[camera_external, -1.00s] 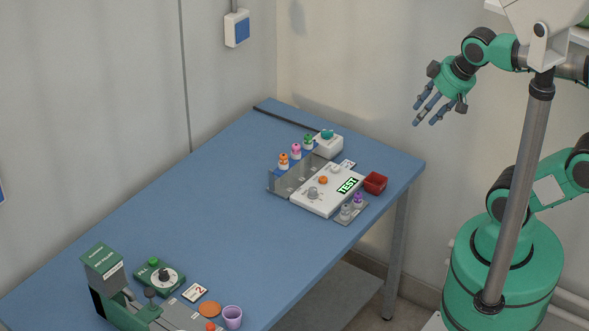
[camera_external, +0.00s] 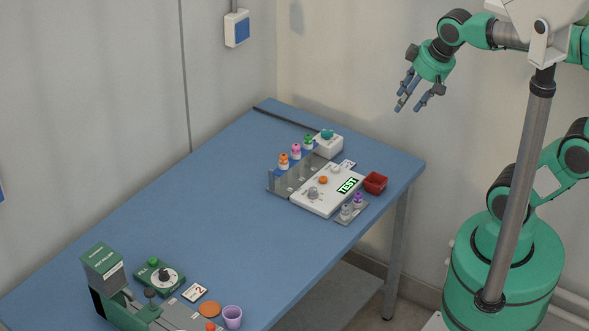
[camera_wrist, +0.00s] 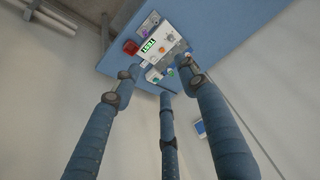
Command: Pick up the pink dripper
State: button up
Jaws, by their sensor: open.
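My gripper (camera_external: 412,106) is open and empty, high above and to the right of the table's far right corner. In the wrist view, the three fingers of my gripper (camera_wrist: 160,82) are spread, with the test device beyond their tips. The pink dripper is too small to tell there for sure.
The blue table (camera_external: 210,215) carries a white TEST device (camera_external: 318,203), a red bin (camera_external: 375,182), a white box with a teal top (camera_external: 328,146), and a grey holder with a purple-topped dripper (camera_external: 357,200). A green machine (camera_external: 103,262) and purple cup (camera_external: 232,316) stand front left. The table's middle is clear.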

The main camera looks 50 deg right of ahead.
jog(key=w+d+m+g+p, duration=0.1)
jog(key=w, duration=1.2)
jog(key=m+g+p, duration=0.4)
send_over(296, 145)
notch_tip(296, 145, down, 22)
jog(key=shift+r, duration=0.1)
jog(key=shift+f+b, duration=0.4)
jog(key=shift+f, duration=3.9)
